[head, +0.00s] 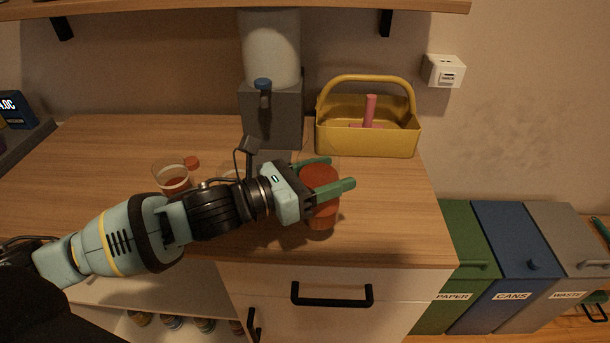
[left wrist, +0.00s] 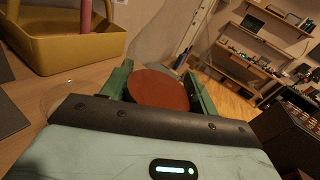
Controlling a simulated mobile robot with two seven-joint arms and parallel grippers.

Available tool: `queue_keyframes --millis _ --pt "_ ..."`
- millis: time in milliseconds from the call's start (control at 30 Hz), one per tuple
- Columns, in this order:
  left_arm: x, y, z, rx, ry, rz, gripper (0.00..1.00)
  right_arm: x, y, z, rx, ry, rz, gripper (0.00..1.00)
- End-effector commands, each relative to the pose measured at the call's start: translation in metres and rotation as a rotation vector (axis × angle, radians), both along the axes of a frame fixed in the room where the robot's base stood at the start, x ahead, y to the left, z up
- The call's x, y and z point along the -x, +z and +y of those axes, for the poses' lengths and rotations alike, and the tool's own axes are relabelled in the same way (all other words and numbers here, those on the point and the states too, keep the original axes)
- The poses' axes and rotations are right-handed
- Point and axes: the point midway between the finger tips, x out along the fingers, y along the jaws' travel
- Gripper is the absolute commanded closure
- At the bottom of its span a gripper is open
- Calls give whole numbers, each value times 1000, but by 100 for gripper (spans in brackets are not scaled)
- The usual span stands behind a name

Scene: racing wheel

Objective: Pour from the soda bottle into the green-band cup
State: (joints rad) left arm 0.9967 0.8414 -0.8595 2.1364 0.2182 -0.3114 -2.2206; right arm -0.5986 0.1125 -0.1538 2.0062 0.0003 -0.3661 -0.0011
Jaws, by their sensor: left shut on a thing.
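My left gripper (head: 338,172) reaches across the counter from the left, its green fingers shut around a reddish-brown, cylindrical thing (head: 322,212), which I take to be the soda bottle. A clear cup with a reddish-brown part (head: 173,184) stands left of my forearm. Another faint clear rim (head: 230,173) is mostly hidden behind my arm. No green band shows.
A grey dispenser with a white tank (head: 271,50) and a yellow caddy (head: 365,140) stand at the back. Bins are at the right. The counter's front right (head: 390,230) is clear.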

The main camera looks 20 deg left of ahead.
Motion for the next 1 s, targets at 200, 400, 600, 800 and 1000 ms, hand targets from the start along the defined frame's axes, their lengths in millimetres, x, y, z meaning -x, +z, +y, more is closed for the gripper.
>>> queue_keyframes --millis 200,400,600,800,1000 --pt "0 2 0 75 -1 64 76 -5 -5 2 -3 -4 -1 15" --pt "0 -5 0 142 -1 151 76 -3 -9 3 -7 -6 1 15" --pt "-1 6 1 207 0 226 76 -1 -7 3 -6 -6 4 15" --pt "-1 5 1 273 0 305 76 3 -11 3 -6 -5 14 15" --pt "-2 5 2 339 0 377 76 3 -11 3 -6 -5 14 15"
